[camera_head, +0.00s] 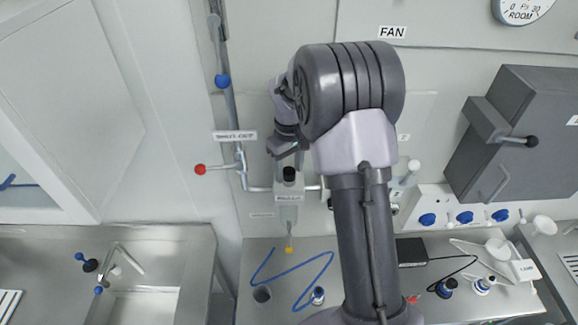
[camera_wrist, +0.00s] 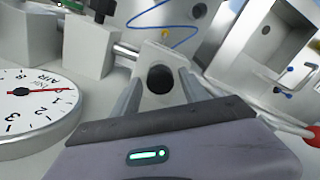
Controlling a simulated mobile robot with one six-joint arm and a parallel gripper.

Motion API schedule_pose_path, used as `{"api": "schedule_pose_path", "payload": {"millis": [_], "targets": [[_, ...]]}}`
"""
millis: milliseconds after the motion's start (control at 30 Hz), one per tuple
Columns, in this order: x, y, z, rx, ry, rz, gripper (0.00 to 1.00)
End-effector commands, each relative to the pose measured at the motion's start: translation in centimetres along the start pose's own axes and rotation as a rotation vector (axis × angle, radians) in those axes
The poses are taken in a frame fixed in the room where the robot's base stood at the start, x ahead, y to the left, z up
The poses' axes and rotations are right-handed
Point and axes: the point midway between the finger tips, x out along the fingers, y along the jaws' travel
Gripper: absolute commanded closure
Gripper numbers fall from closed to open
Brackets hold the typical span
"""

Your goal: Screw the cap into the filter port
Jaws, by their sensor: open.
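In the head view a black cap (camera_head: 289,174) stands on top of a grey, labelled filter housing (camera_head: 289,196). My gripper (camera_head: 287,150) is just above it, partly hidden behind my arm. In the wrist view a round black cap end (camera_wrist: 160,79) lies between my two open fingers, on the light housing top (camera_wrist: 158,56). A gap shows between the cap and the fingers, so I see no grip. The port is hidden under the cap. I cannot tell how deep the cap sits.
A round gauge (camera_wrist: 38,105) is close on the left in the wrist view. A pipe with a red-knobbed valve handle (camera_head: 200,169) runs left of the housing. A steel counter (camera_head: 345,262) below holds a blue cord. A dark grey box (camera_head: 520,130) is on the right wall.

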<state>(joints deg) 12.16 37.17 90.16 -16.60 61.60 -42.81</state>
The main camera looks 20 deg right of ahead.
Motion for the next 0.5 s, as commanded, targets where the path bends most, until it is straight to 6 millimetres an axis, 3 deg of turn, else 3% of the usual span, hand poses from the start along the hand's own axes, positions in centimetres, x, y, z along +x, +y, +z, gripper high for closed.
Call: {"api": "schedule_pose_path", "payload": {"millis": [67,333,500], "targets": [[0.07,0.0,0.01,0.001,0.0,0.0,0.48],[0.06,0.0,0.0,0.003,0.0,0.0,0.99],[0.12,0.0,0.0,0.016,0.0,0.0,1.0]]}}
